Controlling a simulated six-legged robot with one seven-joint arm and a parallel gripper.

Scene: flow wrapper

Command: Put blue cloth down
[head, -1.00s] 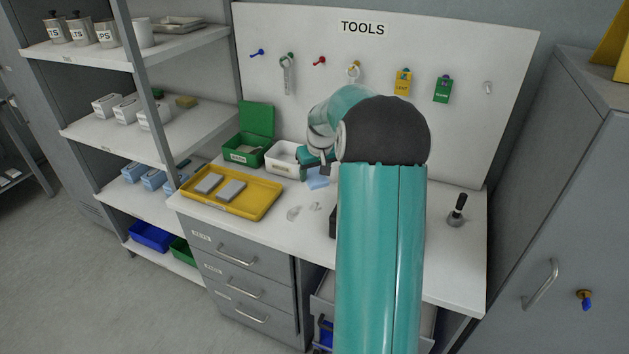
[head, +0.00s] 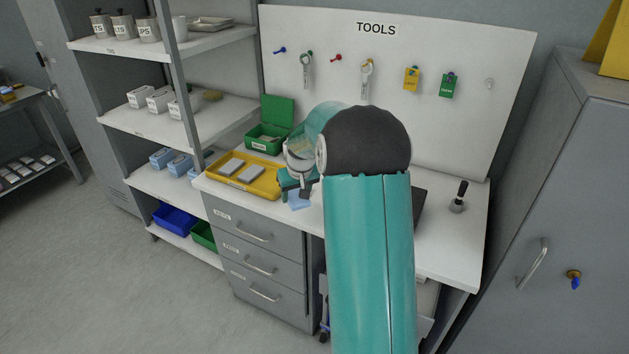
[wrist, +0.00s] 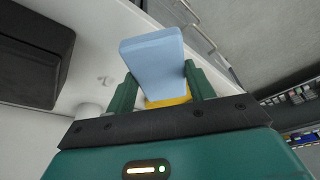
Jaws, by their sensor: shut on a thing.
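The blue cloth (wrist: 152,58) is a flat, light blue slab in the wrist view. My gripper (wrist: 158,84) is shut on it, with a dark green finger on each side. In the head view the cloth (head: 299,200) hangs below my gripper (head: 296,187), near the front edge of the white worktop (head: 455,240), just right of the yellow tray. Whether the cloth touches the worktop cannot be told. My arm hides part of the worktop behind it.
The yellow tray (head: 212,176) holds two grey blocks. An open green box (head: 265,146) stands behind it. A dark-handled brush (head: 458,198) stands at the right of the worktop. A tools board (head: 440,130) rises at the back, shelves at left, a grey cabinet (head: 560,180) at right.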

